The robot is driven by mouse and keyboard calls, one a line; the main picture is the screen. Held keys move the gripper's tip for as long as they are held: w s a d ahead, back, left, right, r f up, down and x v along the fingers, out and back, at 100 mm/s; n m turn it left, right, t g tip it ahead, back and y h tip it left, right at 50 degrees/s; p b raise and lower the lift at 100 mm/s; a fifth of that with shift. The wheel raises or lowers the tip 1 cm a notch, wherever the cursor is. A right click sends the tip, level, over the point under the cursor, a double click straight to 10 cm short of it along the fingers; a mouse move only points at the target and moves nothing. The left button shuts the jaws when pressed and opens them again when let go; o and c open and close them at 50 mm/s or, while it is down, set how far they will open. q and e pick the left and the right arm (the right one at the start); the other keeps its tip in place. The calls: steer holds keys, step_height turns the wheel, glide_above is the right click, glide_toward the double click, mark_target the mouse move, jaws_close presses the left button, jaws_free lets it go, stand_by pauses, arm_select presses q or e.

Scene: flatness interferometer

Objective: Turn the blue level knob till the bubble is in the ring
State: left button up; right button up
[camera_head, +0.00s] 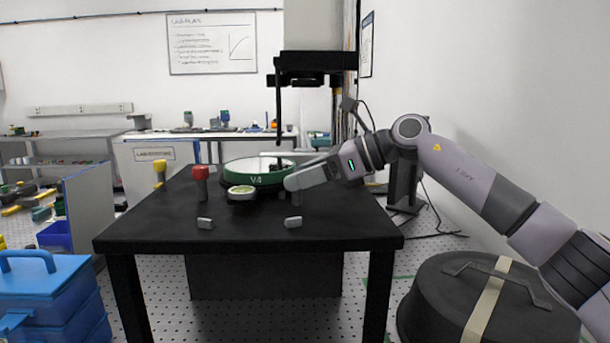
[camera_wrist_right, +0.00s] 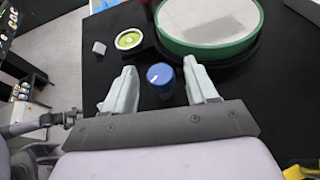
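The blue level knob (camera_wrist_right: 160,80) has a white mark on its top and stands on the black table. My right gripper (camera_wrist_right: 159,68) is open, one finger on each side of the knob, with a dark gap visible on both sides. In the head view my right gripper (camera_head: 291,183) hides the knob. The round bubble level (camera_head: 241,192) has a yellow-green face; it also shows in the right wrist view (camera_wrist_right: 129,40). Its bubble is too small to place against the ring. My left gripper is not in view.
The green-rimmed round stage (camera_head: 252,181) marked V4 sits behind the level. A red knob (camera_head: 200,178) and a yellow knob (camera_head: 160,172) stand to its left. Two small grey blocks (camera_head: 205,223) (camera_head: 293,221) lie near the table's front (camera_head: 250,238), which is otherwise clear.

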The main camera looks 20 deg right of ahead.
steer(key=shift+d, duration=0.1)
steer(key=shift+s+d+r, duration=0.1)
steer(key=shift+s+d, duration=0.1)
steer(key=shift+d, duration=0.1)
steer(key=shift+b+v, duration=0.85)
steer(key=shift+v, duration=2.3)
steer(key=shift+r, duration=0.1)
steer(key=shift+a, duration=0.1)
